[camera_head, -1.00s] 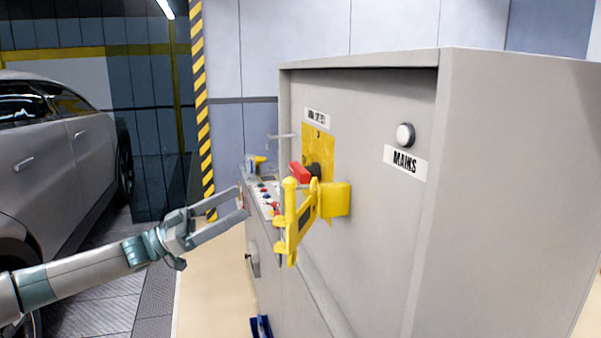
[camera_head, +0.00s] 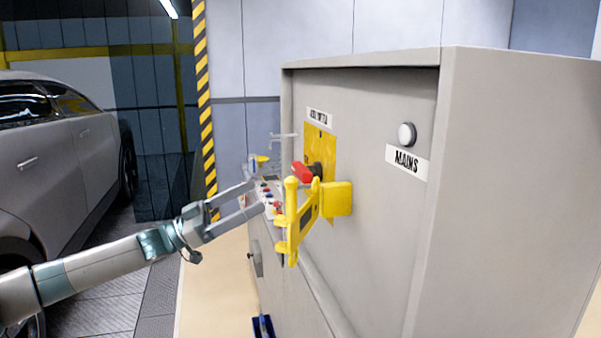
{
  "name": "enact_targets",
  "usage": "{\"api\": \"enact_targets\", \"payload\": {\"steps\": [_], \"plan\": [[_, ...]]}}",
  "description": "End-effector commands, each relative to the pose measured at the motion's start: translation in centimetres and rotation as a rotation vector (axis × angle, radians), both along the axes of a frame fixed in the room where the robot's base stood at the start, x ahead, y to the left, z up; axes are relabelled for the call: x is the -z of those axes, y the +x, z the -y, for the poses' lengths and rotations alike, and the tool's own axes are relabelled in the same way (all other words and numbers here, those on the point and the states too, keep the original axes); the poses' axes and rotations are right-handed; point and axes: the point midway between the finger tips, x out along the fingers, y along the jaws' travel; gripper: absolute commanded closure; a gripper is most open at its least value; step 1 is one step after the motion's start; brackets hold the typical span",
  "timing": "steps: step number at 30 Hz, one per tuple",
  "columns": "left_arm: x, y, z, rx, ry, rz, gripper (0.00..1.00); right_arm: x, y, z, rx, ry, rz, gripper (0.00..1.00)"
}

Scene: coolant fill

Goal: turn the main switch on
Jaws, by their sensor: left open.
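The main switch has a red handle (camera_head: 302,172) on a dark hub, in front of a yellow plate (camera_head: 322,150) on the grey cabinet's front. A label (camera_head: 319,117) sits above the plate. A yellow bracket-like guard (camera_head: 301,222) stands out from the panel just below and in front of the handle. My left gripper (camera_head: 256,198) is open, with its fingers pointing right toward the switch. In the picture its fingertips are left of the guard and below the red handle, with no visible contact with the handle. My right gripper is not in view.
The grey cabinet (camera_head: 510,190) fills the right side. A round white lamp or button (camera_head: 406,134) sits above a MAINS label (camera_head: 407,161). A small panel with coloured buttons (camera_head: 268,192) lies behind my fingers. A grey car (camera_head: 60,160) stands at left. A blue object (camera_head: 262,326) is low down.

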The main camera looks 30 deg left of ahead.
Motion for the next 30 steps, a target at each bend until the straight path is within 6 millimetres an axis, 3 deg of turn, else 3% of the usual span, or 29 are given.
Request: {"api": "enact_targets", "payload": {"steps": [12, 30], "plan": [[-1.2, 1.7, 1.5, 0.001, -0.001, 0.003, 0.02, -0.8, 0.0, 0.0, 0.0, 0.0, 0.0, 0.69], [-3.4, 5.4, 4.6, 0.001, -0.001, 0.004, 0.02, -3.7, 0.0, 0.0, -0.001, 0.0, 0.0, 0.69]]}}
